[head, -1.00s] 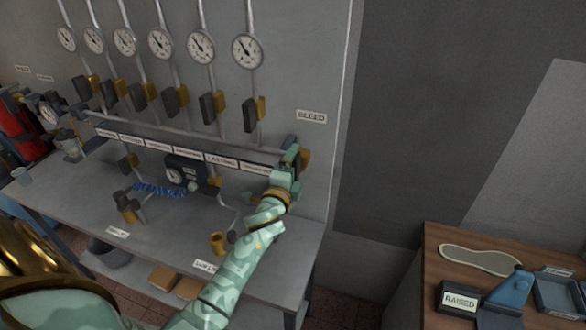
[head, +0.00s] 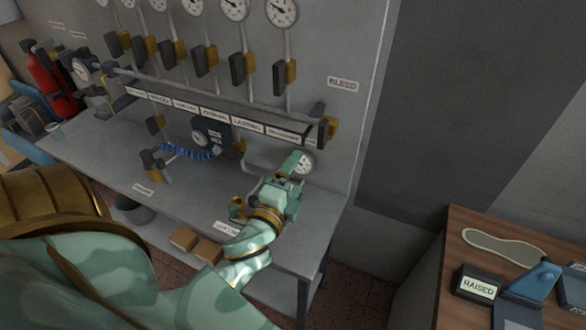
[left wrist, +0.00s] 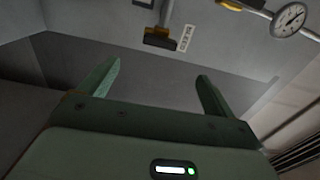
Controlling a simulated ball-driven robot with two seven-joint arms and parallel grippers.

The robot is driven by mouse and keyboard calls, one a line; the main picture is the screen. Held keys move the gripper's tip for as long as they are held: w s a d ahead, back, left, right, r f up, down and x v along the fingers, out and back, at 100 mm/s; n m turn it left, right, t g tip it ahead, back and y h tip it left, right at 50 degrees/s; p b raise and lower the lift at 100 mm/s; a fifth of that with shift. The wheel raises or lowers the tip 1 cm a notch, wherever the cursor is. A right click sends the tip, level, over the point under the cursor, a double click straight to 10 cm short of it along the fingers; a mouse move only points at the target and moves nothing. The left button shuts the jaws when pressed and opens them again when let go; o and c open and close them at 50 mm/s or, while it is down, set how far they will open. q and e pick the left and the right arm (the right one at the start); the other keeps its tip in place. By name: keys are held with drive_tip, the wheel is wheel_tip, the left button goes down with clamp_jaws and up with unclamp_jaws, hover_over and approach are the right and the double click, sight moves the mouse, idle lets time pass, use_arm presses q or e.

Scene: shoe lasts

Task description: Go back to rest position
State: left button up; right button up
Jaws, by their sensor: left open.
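My left gripper (head: 285,178) is in front of the grey panel, above the right end of the metal bench, below the bleed valve (head: 322,125). In the left wrist view its two fingers (left wrist: 155,85) stand wide apart with nothing between them. The bleed valve shows in the left wrist view (left wrist: 160,38) beyond the fingers, clear of them. A small gauge (head: 303,163) sits just behind the gripper in the head view and is partly hidden. My right gripper is not in view.
The grey bench (head: 100,150) carries a blue coiled hose (head: 190,152) and brass fittings. Several gauges and valves line the panel above. A wooden table (head: 455,250) at right holds a RAISED sign (head: 478,286) and a sole shape (head: 500,246). A red extinguisher (head: 52,85) hangs far left.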

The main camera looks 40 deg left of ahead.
use_arm(q)
drive_tip(key=shift+s, duration=0.1)
idle(0.5)
drive_tip(key=s+d+f+n+g+h+b, duration=0.1)
drive_tip(key=s+d+f+n+g+b, duration=0.2)
drive_tip(key=f, duration=1)
drive_tip(key=s+d+f+n+g+h, duration=0.1)
drive_tip(key=s+d+f+n+g, duration=0.2)
drive_tip(key=f, duration=1)
drive_tip(key=s+d+f+n+g+h+b, duration=0.1)
drive_tip(key=s+f+n+g+h+b, duration=0.3)
drive_tip(key=f, duration=0.8)
drive_tip(key=s+a+f+n+g+y+b, duration=0.1)
drive_tip(key=s+f+g+b, duration=0.5)
drive_tip(key=s+f, duration=2.1)
drive_tip(key=a+f+y+b, duration=0.1)
drive_tip(key=b, duration=0.3)
drive_tip(key=shift+n+g, duration=0.3)
drive_tip(key=shift+g, duration=0.1)
